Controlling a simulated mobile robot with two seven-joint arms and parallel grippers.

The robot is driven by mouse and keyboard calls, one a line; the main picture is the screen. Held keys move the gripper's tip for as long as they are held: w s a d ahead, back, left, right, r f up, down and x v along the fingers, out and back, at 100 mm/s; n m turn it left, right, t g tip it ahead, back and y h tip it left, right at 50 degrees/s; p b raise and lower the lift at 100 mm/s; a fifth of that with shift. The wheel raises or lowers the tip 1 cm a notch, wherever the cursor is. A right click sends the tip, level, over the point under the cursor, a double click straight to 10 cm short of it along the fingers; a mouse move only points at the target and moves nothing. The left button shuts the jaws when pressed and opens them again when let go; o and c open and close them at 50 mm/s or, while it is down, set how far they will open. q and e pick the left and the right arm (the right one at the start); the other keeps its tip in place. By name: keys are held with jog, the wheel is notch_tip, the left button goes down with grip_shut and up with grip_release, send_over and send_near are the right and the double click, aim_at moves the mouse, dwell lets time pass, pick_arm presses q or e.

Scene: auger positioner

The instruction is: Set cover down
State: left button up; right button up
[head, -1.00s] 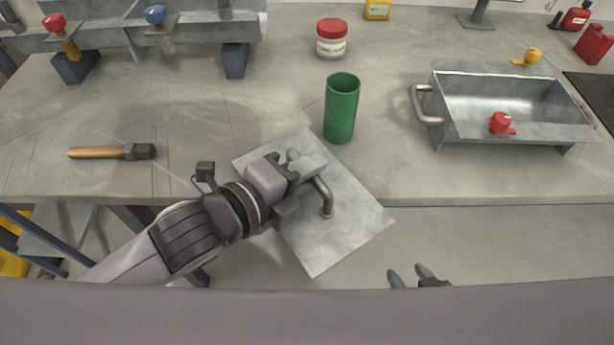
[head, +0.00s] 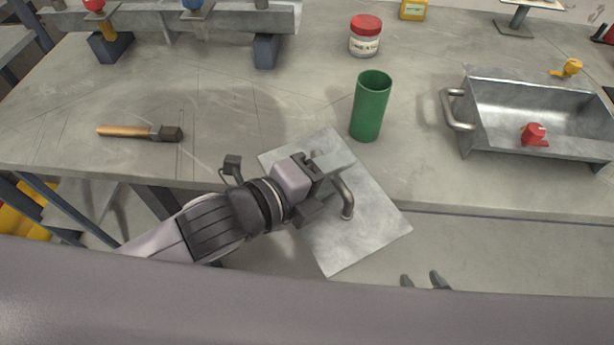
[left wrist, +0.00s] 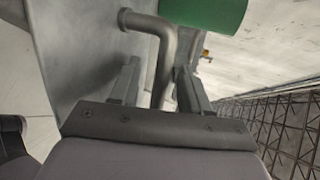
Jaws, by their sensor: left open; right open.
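The cover is a flat grey metal plate (head: 375,232) with a bent tube handle (head: 347,200). In the head view its back part overlaps the bench top and its front corner reaches past the bench's front edge. I cannot tell whether it lies flat on the bench. My left gripper (head: 332,172) is open at the handle. In the left wrist view the handle (left wrist: 164,62) runs between the two spread fingers (left wrist: 158,88), and the plate (left wrist: 85,45) is on the left. My right gripper (head: 425,281) is open and empty at the bottom, its fingertips just showing.
A green cup (head: 369,108) stands just behind the cover; it also shows in the left wrist view (left wrist: 205,12). A metal trough (head: 535,110) stands to the right, a hammer (head: 140,132) lies to the left, and a red-lidded jar (head: 365,38) is behind. Bench between hammer and cup is clear.

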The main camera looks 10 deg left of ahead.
pick_arm(q)
jog(key=shift+r, duration=0.25)
jog(key=shift+s+a, duration=0.2)
jog(key=shift+a, duration=0.05)
jog(key=v, duration=0.6)
jog(key=shift+p+v, duration=2.4)
jog(key=shift+v, duration=0.3)
jog(key=shift+f, duration=0.1)
